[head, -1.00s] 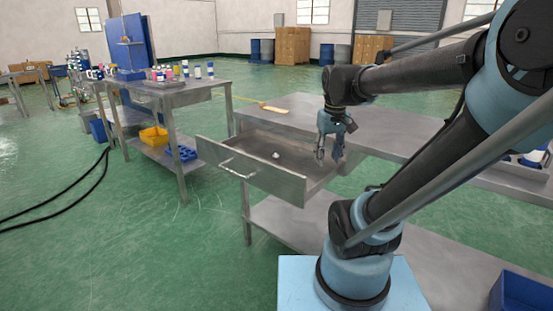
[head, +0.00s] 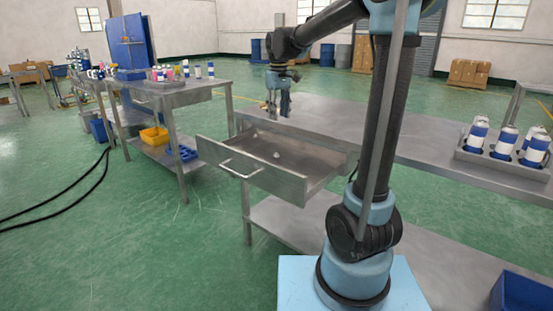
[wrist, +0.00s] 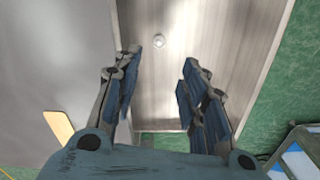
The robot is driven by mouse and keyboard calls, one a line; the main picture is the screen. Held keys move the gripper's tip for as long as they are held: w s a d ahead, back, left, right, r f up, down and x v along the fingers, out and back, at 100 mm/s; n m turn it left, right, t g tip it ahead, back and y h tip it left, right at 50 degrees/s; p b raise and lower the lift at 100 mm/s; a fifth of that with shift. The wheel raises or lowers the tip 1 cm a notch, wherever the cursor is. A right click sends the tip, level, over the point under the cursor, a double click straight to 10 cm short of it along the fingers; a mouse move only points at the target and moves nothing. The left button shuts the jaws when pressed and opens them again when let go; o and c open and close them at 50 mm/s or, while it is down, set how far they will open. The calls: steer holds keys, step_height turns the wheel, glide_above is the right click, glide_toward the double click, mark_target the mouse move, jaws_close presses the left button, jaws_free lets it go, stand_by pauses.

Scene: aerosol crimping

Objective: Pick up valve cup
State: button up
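The valve cup (head: 277,154) is a small pale round piece lying on the floor of the open metal drawer (head: 250,172). In the wrist view the valve cup (wrist: 159,41) lies beyond the fingertips, roughly centred between them. My gripper (head: 278,108) is above the tabletop at the back of the drawer, higher than the cup and apart from it. In the wrist view my gripper (wrist: 160,70) is open, with its blue-padded fingers wide apart and nothing between them.
The drawer is pulled out of a metal workbench (head: 340,125). Its walls (wrist: 255,55) stand around the cup. A tan flat piece (wrist: 58,126) lies on the bench beside the drawer. A rack of blue-and-white cans (head: 505,145) stands at the right. Another table (head: 200,88) stands left.

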glide_above(277, 155)
step_height(277, 155, down, 12)
steer(key=shift+s+d+f, duration=0.1)
steer(key=shift+s, duration=0.05)
steer(key=shift+w+a+f, duration=0.15)
steer(key=shift+w+f, duration=0.05)
steer(key=shift+f, duration=1.1)
steer(key=shift+w+a+f, duration=0.1)
steer(key=shift+w+f, duration=0.05)
steer(key=shift+f, duration=1.15)
steer(key=c, duration=0.6)
